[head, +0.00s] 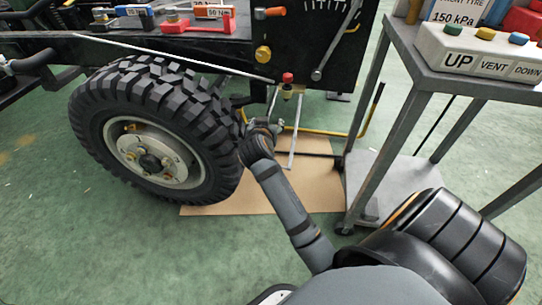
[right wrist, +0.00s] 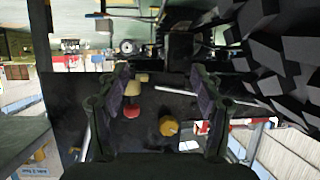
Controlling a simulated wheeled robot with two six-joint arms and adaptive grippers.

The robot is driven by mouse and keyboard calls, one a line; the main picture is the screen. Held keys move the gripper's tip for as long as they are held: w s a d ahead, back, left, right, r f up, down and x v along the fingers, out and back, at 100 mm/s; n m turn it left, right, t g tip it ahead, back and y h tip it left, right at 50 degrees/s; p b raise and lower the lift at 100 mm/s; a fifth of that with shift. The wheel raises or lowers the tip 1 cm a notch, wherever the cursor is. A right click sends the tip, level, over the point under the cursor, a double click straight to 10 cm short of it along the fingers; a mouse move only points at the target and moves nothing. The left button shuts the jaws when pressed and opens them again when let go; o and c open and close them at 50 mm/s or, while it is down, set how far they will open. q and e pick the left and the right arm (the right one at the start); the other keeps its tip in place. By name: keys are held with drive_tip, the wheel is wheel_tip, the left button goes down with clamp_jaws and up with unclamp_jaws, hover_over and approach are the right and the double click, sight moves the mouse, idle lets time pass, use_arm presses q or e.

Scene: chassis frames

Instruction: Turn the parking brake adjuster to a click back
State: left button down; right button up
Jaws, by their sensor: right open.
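No label names the parking brake adjuster, so I cannot tell which fitting it is. On the black chassis plate sit a round gold knob (head: 263,54), a red knob (head: 287,77) above a brass fitting (head: 288,91), and a grey lever (head: 319,68) below white scale marks. My right gripper (head: 262,130) is low beside the tyre, below these fittings and apart from them. In the right wrist view my right gripper (right wrist: 160,85) is open and empty. The gold knob (right wrist: 168,126) and red knob (right wrist: 133,111) show beyond its spread fingers. My left gripper is not in view.
A large wheel (head: 150,140) stands close left of my right gripper. A grey metal cart (head: 400,70) with an UP/VENT/DOWN box (head: 480,55) stands at right. Torque tools (head: 195,20) lie on the chassis. Cardboard (head: 310,190) covers the floor below.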

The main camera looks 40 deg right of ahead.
drive_tip(key=s+a+f+n+g+y, duration=0.1)
drive_tip(key=s+a+f+n+y, duration=0.1)
drive_tip(key=s+f, duration=0.4)
drive_tip(key=shift+s+a+f+n+g+y+p, duration=0.15)
drive_tip(key=shift+a+f+n+g+y+p, duration=0.3)
drive_tip(key=shift+f, duration=0.45)
